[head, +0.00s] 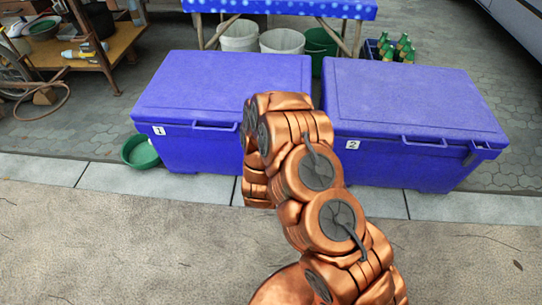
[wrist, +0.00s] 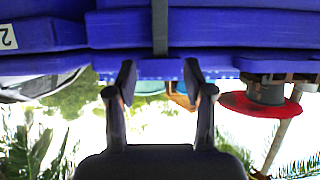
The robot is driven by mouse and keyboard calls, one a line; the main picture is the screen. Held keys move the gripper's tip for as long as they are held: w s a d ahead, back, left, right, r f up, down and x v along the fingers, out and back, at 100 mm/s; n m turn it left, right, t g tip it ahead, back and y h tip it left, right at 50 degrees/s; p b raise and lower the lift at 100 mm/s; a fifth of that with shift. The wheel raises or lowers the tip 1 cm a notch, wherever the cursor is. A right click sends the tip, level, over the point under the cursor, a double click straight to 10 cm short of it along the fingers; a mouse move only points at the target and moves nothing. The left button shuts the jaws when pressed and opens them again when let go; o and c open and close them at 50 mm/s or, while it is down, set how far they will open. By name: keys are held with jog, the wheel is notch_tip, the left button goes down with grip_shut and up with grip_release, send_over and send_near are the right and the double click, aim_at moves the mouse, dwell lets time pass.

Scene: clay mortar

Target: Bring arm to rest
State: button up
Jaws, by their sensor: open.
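My arm is copper-coloured and folded in front of two blue coolers in the head view. My gripper (wrist: 158,78) shows in the wrist view with its two dark fingers apart and nothing between them. In the head view the gripper itself cannot be made out behind the arm links. The cooler labelled 1 (head: 225,85) stands on the left and the cooler labelled 2 (head: 410,100) on the right, both with lids shut. The wrist view looks upside down, with blue cooler surfaces along its top and a label 2 (wrist: 7,37) at its left edge.
A green bowl (head: 139,152) sits on the ground left of cooler 1. A wooden shelf (head: 115,45) with a drill stands at the back left. White buckets (head: 282,41) and a crate of green bottles (head: 404,48) are behind the coolers. The near pavement (head: 90,245) is clear.

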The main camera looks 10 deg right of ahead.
jog(key=shift+w+a+r, duration=0.1)
dwell(0.4)
jog(key=s+a+r+n+g+y, duration=0.1)
jog(key=s+a+r+g+y, duration=0.25)
jog(key=r, duration=0.35)
jog(key=s+a+r+n+g+y, duration=0.1)
jog(key=s+a+r+g+y, duration=0.3)
jog(key=r, duration=0.4)
jog(key=s+d+r+g+h, duration=0.1)
jog(key=s+d+r+g, duration=0.3)
jog(key=s, duration=0.7)
jog(key=s+d+r+n+g+h, duration=0.1)
jog(key=s+d+r, duration=0.4)
jog(key=s, duration=0.6)
jog(key=s+d+r+g+h, duration=0.1)
jog(key=s+d+r+g, duration=0.15)
jog(key=s+r, duration=0.7)
jog(key=s+r+p, duration=0.2)
jog(key=r+p, duration=0.8)
jog(key=p, duration=0.1)
jog(key=s+r+p, duration=0.2)
jog(key=r+p, duration=0.8)
jog(key=p, duration=0.1)
jog(key=shift+r, duration=0.3)
